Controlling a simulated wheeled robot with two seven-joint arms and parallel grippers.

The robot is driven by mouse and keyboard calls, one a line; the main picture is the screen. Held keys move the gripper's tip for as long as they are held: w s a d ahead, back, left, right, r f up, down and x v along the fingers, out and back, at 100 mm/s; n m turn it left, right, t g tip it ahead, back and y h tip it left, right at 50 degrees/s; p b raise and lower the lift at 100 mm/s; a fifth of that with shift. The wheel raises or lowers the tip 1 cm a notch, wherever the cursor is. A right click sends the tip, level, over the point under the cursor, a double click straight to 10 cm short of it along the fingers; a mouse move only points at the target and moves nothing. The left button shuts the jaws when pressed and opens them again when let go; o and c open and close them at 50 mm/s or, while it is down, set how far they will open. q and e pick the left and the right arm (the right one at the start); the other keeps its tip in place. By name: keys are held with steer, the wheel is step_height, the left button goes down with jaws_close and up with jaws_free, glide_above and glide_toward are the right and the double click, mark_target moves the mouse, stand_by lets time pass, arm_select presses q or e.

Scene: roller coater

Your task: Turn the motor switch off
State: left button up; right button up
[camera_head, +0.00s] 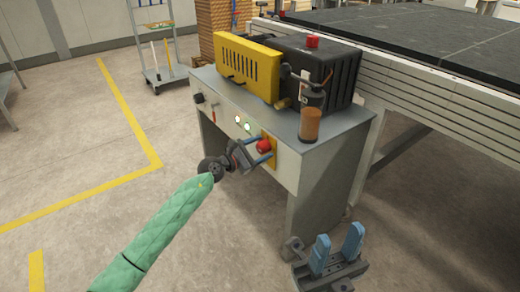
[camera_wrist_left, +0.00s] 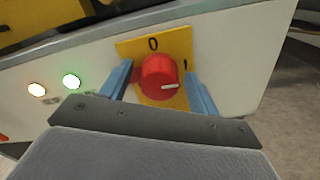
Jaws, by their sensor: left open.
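The motor switch is a red knob (camera_wrist_left: 158,72) on a yellow plate (camera_wrist_left: 178,42) on the front panel of the grey cabinet. Its white pointer line points right, toward a partly hidden mark; a "0" is printed above the knob. It also shows in the head view as a red knob (camera_head: 264,146). My left gripper (camera_wrist_left: 158,84) is open, one blue finger on each side of the knob; whether they touch it is unclear. My right gripper (camera_head: 338,234) is open and empty at the lower right, away from the cabinet.
Green and orange lamps glow left of the switch; the green lamp (camera_wrist_left: 71,81) is nearer. A yellow and black machine (camera_head: 247,66) and an orange bottle (camera_head: 310,122) sit on the cabinet top (camera_head: 275,125). A large dark-topped table (camera_head: 420,40) stands behind.

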arm_select(q)
steer(key=c, duration=1)
